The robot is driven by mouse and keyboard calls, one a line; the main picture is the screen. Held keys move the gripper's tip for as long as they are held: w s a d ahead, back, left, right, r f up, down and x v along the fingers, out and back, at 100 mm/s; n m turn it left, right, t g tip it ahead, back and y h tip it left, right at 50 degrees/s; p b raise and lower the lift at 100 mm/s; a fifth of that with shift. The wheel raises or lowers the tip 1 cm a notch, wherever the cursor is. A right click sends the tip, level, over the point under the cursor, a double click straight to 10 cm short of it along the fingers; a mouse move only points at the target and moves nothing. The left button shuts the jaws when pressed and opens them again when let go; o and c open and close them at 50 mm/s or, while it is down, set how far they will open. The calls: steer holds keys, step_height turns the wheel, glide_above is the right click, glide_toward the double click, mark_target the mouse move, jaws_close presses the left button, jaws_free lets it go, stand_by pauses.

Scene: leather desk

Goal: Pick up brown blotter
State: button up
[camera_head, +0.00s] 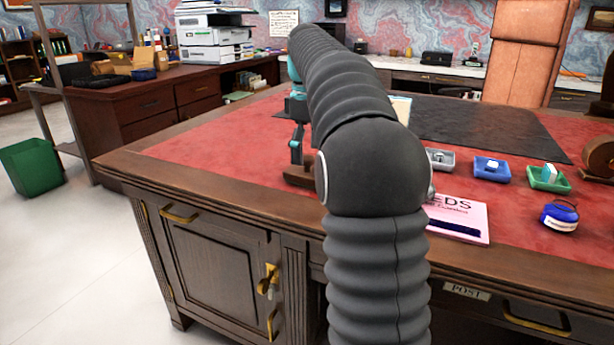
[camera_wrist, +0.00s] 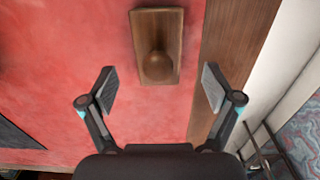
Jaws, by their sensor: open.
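The brown blotter is a wooden block with a round knob on top. In the wrist view the blotter (camera_wrist: 157,28) lies on the red leather desktop, close to the wooden border. In the head view the blotter (camera_head: 298,177) shows only in part, left of my arm, which hides the rest. My gripper (camera_wrist: 158,86) is open and empty, its two fingers spread wide. In the wrist view the blotter appears between and beyond the fingertips. In the head view my gripper (camera_head: 296,152) is just above the blotter, partly hidden by my arm.
A pink booklet (camera_head: 458,217), a grey tray (camera_head: 440,158), a blue tray (camera_head: 490,170), a green tray (camera_head: 549,180) and a blue round container (camera_head: 560,217) are right of my arm. A dark mat (camera_head: 480,125) lies behind them. The desktop left of the blotter is clear.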

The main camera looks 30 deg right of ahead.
steer(key=shift+d+f+b, duration=0.2)
steer(key=shift+f+b, duration=0.3)
steer(key=shift+f, duration=2.2)
steer(key=c, duration=1.5)
steer(key=shift+o, duration=0.2)
steer(key=shift+r, duration=0.1)
steer(key=shift+r, duration=0.6)
step_height(320, 180, up, 3)
steer(key=shift+f+p, duration=0.15)
steer(key=shift+p, duration=0.35)
steer(key=s+d+r, duration=0.7)
steer(key=s+d, duration=0.1)
steer(key=shift+d, duration=0.4)
